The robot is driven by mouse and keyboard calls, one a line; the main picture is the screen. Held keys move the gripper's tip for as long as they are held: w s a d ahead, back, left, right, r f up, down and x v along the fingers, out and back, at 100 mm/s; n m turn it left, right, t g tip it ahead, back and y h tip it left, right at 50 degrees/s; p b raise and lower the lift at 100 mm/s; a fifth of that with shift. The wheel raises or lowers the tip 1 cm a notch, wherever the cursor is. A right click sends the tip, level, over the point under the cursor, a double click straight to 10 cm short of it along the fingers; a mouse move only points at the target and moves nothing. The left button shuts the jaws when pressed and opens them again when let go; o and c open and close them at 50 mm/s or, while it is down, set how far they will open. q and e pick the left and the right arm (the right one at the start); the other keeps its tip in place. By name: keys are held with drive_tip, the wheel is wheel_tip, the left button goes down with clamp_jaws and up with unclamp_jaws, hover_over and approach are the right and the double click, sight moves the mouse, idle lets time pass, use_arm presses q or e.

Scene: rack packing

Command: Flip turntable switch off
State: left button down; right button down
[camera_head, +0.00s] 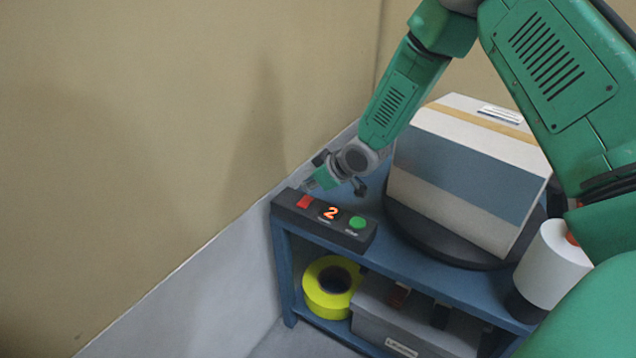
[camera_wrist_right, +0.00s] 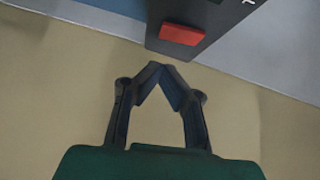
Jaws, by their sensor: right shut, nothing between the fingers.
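The black control box (camera_head: 335,236) sits on the front left corner of the blue shelf. It carries a red rocker switch (camera_head: 305,202), a lit orange "2" display and a green button (camera_head: 357,222). The black turntable (camera_head: 425,238) stands behind and right of it, with a striped box on top. My right gripper (camera_head: 312,187) is just above the red switch end of the control box. In the right wrist view my right gripper (camera_wrist_right: 163,68) is shut and empty, its fingertips meeting a little short of the red switch (camera_wrist_right: 182,35). My left gripper is not in view.
The striped white and blue box (camera_head: 460,165) rises close beside my right arm. A white roll (camera_head: 553,265) stands at the shelf's right end. A yellow tape roll (camera_head: 331,286) and a grey case (camera_head: 410,325) lie on the lower shelf. A wall is close on the left.

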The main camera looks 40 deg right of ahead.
sight(303, 197)
drive_tip(key=shift+f+b, duration=0.4)
drive_tip(key=shift+f, duration=1.1)
drive_tip(key=shift+s+d+f, duration=0.1)
drive_tip(key=shift+s+a+r+p, duration=0.1)
drive_tip(key=shift+s+a+p, duration=0.1)
drive_tip(key=shift+a, duration=0.15)
drive_tip(key=shift+s+a+r+p, duration=0.1)
drive_tip(key=shift+a+p, duration=0.1)
drive_tip(key=shift+a, duration=0.15)
